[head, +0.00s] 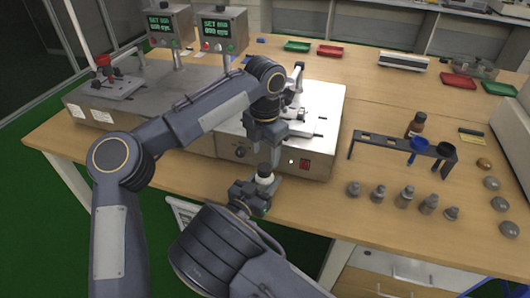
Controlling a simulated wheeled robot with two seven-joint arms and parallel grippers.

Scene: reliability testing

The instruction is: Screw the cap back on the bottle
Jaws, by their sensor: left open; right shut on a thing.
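My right gripper (252,196) is shut on a small bottle (264,177) at the front edge of the table. The bottle stands about upright with a pale top. I cannot tell whether the pale part is a cap or the bottle's own neck. My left gripper (265,157) points down right above the bottle, with its open fingers around or just over the top. I cannot tell whether they touch it. No separate loose cap can be made out.
A grey test machine (325,120) stands close behind the grippers. To the right are a dark rack (400,146) with a blue cup (419,143), a brown bottle (416,124), several grey weights (405,196) and round knobs (491,183). Coloured trays (458,80) lie farther back.

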